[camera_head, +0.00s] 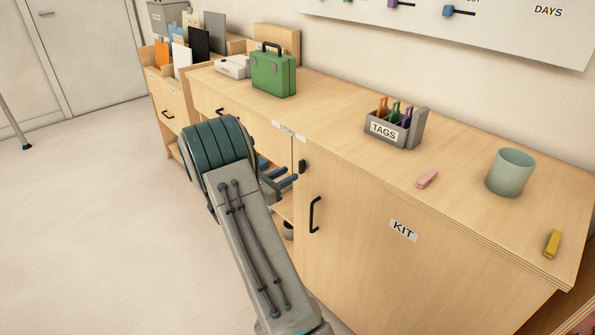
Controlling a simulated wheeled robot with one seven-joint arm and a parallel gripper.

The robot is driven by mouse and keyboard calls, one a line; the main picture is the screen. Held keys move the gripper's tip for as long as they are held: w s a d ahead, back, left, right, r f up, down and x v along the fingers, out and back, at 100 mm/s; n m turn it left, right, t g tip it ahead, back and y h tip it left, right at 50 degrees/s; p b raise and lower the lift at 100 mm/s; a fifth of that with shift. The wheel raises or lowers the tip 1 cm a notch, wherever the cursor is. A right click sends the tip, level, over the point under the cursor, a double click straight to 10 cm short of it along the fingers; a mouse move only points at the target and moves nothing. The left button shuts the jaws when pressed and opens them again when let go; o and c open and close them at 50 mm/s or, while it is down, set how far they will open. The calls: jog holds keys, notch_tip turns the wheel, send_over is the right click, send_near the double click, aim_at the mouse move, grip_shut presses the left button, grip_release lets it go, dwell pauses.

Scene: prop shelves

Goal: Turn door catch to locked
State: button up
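The door catch (302,166) is a small dark piece at the upper left edge of the KIT cabinet door (365,250). Its exact turn position is too small to tell. My gripper (281,178) is just left of the catch, with its blue-grey fingers pointing toward it. The fingers appear spread apart with nothing between them. I see no clear contact with the catch. My arm hides part of the open shelf area to the left of the door.
A black door handle (314,214) sits below the catch. On the countertop stand a green case (273,75), a TAGS holder (392,130), a pink block (428,179), a green cup (510,172) and a yellow block (552,243).

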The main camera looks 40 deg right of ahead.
aim_at(299, 168)
jog(key=d, duration=0.5)
jog(key=shift+w, duration=0.2)
grip_shut()
